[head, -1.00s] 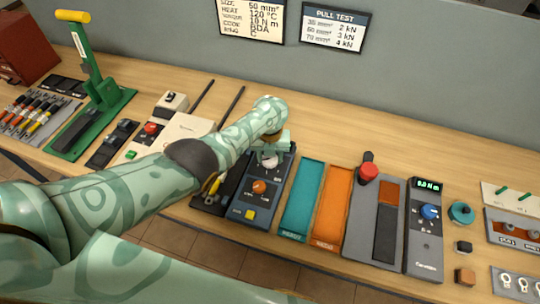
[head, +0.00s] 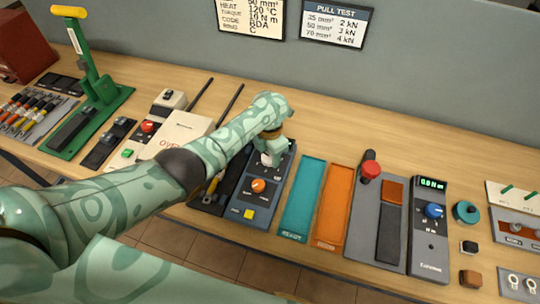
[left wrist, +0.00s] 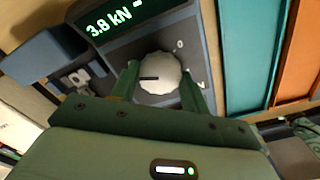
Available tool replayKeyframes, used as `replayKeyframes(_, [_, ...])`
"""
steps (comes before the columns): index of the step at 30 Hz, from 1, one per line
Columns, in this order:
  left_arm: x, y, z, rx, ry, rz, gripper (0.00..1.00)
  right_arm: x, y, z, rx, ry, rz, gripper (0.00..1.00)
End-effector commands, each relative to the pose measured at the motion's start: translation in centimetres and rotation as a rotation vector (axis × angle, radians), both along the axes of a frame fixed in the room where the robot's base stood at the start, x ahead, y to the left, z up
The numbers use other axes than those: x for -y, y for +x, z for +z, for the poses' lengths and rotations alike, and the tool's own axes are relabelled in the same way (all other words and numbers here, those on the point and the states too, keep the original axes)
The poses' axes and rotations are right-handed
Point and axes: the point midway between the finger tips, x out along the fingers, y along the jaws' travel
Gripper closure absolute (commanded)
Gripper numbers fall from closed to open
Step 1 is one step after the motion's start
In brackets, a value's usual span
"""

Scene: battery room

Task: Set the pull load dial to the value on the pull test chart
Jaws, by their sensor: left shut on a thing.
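The white pull load dial (left wrist: 158,80) is on a dark tester (head: 262,205) in the middle of the bench. My left gripper (left wrist: 160,88) is shut on this dial, one finger on each side; in the head view the gripper (head: 270,150) partly hides it. The dial's dark pointer mark points left in the wrist view. The tester's green display (left wrist: 112,20) appears to read 3.8 kN. The pull test chart (head: 335,24) on the wall lists 35 mm² 2 kN, 50 mm² 3 kN, 70 mm² 4 kN. My right gripper is not in view.
A size card (head: 251,18) hangs left of the chart, its top cut off; a 50 mm² line shows. Teal (head: 303,200) and orange (head: 332,210) trays lie right of the tester. A blue-knobbed device (head: 430,235) stands farther right, a green lever press (head: 90,110) left.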

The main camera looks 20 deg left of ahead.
Motion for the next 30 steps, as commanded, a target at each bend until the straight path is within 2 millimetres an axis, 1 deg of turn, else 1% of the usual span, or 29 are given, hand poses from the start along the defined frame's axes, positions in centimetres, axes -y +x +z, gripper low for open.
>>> replayKeyframes(1, [0.0,-0.1,-0.5,-0.002,0.001,-0.032,0.77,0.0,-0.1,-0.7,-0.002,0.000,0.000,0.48])
replayKeyframes(3, [-0.1,-0.1,-0.5,-0.002,0.002,-0.069,0.77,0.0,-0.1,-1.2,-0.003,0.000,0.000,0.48])
replayKeyframes(10, [-0.1,-0.1,-0.3,-0.004,0.002,-0.156,0.77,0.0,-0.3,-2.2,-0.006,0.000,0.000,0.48])
replayKeyframes(27, [-0.1,-0.1,-0.1,-0.004,0.002,-0.190,0.77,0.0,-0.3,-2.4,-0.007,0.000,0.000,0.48])
replayKeyframes(28, [-0.1,-0.1,-0.1,-0.004,0.002,-0.190,0.52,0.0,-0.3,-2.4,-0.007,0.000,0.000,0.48])
replayKeyframes(29, [-0.1,-0.1,-0.1,-0.004,0.002,-0.190,0.43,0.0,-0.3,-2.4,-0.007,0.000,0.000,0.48])
replayKeyframes(30, [-0.1,-0.1,-0.1,-0.004,0.002,-0.190,0.33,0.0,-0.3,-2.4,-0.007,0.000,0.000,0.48])
